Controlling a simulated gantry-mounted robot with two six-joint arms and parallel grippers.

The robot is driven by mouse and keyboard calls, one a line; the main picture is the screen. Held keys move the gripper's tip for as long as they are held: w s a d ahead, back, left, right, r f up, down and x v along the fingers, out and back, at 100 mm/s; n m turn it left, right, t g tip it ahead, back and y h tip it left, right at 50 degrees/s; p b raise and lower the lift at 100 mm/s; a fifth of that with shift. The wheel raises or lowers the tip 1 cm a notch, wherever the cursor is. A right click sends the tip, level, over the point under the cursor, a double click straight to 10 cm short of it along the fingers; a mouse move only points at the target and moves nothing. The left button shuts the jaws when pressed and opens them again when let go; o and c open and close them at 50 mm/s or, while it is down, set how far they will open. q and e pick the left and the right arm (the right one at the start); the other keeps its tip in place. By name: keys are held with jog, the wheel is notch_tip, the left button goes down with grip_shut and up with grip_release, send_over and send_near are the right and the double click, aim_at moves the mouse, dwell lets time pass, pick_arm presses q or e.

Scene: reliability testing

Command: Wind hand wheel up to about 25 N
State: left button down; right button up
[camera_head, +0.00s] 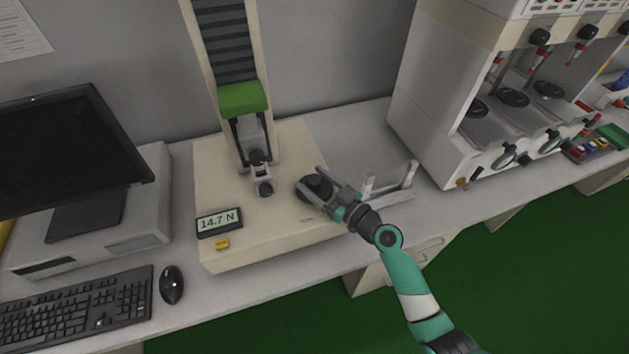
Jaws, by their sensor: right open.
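The black hand wheel (314,187) sits on the right side of the cream test stand's base (262,247). My right gripper (308,187) is open, with its fingers reaching to either side of the wheel; whether they touch it I cannot tell. The stand's display (219,221) reads 14.7 N. A yellow button (222,244) is just below the display. The stand's column (224,45) carries a green block (242,98) with a grey metal fixture (263,186) below it. My left gripper is not in view.
A monitor (68,150), keyboard (75,308) and mouse (171,285) are on the left. A light grey bracket (408,176) stands close to my right wrist. A large cream machine (432,110) with several stations fills the right. Bench in front of the stand is clear.

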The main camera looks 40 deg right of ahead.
grip_shut()
jog(key=m+h+p, duration=0.1)
jog(key=h+p, duration=0.1)
jog(key=p, duration=0.1)
jog(key=m+h+p, duration=0.1)
jog(key=h+p, duration=0.1)
jog(key=p, duration=0.1)
jog(key=m+h+p, duration=0.1)
jog(key=p, duration=0.2)
jog(key=shift+r+m+g+h, duration=0.25)
jog(key=shift+m+g+h, duration=0.05)
jog(key=shift+m+h, duration=0.1)
jog(key=shift+f+h+p, duration=0.2)
jog(key=shift+h+p, duration=0.1)
jog(key=shift+p, duration=0.05)
grip_release()
